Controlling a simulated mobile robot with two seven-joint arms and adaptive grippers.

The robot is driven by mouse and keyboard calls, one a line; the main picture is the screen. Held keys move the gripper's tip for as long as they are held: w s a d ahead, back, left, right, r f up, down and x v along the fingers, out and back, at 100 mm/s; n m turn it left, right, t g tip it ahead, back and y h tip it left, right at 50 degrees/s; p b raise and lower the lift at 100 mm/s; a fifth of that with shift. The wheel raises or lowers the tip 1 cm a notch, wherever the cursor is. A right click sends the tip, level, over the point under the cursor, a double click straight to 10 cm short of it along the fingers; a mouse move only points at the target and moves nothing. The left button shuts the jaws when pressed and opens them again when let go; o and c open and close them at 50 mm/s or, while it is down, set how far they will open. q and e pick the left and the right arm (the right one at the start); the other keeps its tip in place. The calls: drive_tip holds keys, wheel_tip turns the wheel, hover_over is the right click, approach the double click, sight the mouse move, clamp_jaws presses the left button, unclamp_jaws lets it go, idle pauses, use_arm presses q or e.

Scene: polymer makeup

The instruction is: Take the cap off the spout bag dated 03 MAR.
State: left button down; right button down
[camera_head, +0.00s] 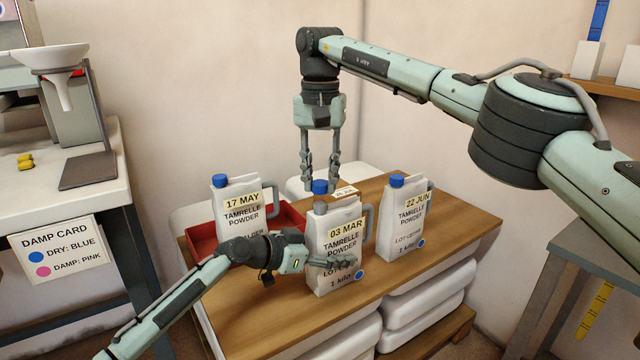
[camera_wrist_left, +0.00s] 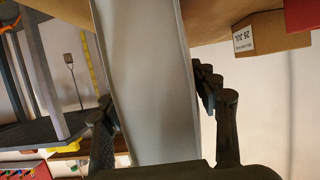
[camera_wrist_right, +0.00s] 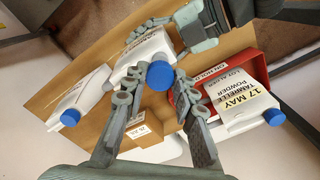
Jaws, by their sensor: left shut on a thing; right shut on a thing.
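The white spout bag dated 03 MAR (camera_head: 336,250) stands upright at the table's front, between two similar bags. Its blue cap (camera_head: 320,187) is between the fingertips of my right gripper (camera_head: 320,186), which reaches down from above. A grey spout piece (camera_head: 320,208) shows just below the cap; I cannot tell whether they touch. In the right wrist view the cap (camera_wrist_right: 160,75) is between the fingers and hides the spout. My left gripper (camera_head: 335,264) is shut on the lower part of this bag; its pale side (camera_wrist_left: 148,80) fills the middle of the left wrist view.
A small brown box (camera_wrist_right: 150,133) is behind the 03 MAR bag. The wooden table (camera_head: 455,225) is clear at right.

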wheel_tip(320, 180, up, 2)
drive_tip(key=shift+r, duration=0.25)
use_arm(q)
drive_tip(key=shift+c, duration=1.9)
unclamp_jaws()
